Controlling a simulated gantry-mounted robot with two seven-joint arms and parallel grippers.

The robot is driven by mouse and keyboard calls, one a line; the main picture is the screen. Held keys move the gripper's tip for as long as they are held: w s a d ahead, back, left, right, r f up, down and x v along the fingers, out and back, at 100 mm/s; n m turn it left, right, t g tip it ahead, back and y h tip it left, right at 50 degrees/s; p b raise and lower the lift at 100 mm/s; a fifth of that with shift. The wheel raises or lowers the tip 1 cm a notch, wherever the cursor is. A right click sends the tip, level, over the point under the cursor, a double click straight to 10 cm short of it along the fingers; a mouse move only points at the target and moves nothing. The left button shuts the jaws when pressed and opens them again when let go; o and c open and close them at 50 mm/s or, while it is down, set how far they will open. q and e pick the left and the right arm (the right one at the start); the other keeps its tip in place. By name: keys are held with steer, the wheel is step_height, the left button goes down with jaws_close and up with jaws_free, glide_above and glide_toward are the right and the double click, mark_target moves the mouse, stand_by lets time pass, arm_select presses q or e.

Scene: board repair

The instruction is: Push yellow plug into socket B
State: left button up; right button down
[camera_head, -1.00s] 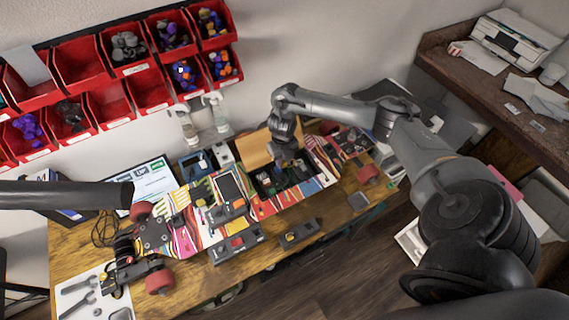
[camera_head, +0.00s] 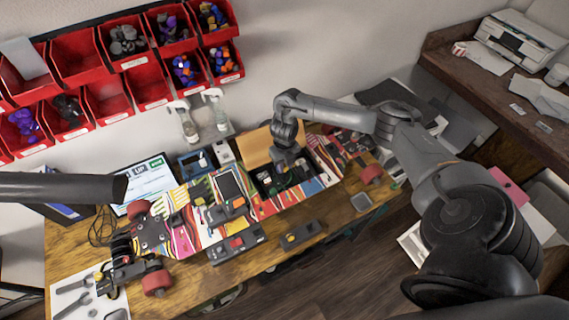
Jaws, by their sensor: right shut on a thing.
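A colourful skateboard (camera_head: 180,232) lies across the workbench, with an open dark compartment (camera_head: 266,184) in its right half. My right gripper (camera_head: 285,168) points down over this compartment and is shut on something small. The thing it holds is too small and hidden to make out; the yellow plug and socket B cannot be told apart at this size.
Red bins (camera_head: 120,90) hang on the wall behind. Two spray bottles (camera_head: 203,122) stand at the bench's back. A dark module with a red button (camera_head: 236,243) and a smaller box (camera_head: 300,234) lie at the front. Red wheels (camera_head: 157,281) stick out from the board.

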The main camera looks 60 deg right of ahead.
mark_target(285, 171)
steer(key=shift+f+b, duration=0.9)
steer(key=shift+f, duration=0.75)
steer(key=shift+f+b, duration=0.55)
steer(key=shift+b, duration=0.05)
steer(key=shift+f, duration=0.1)
steer(key=shift+f, duration=0.15)
stand_by(0.8)
steer(key=shift+f+b, duration=0.25)
steer(key=shift+b, duration=0.1)
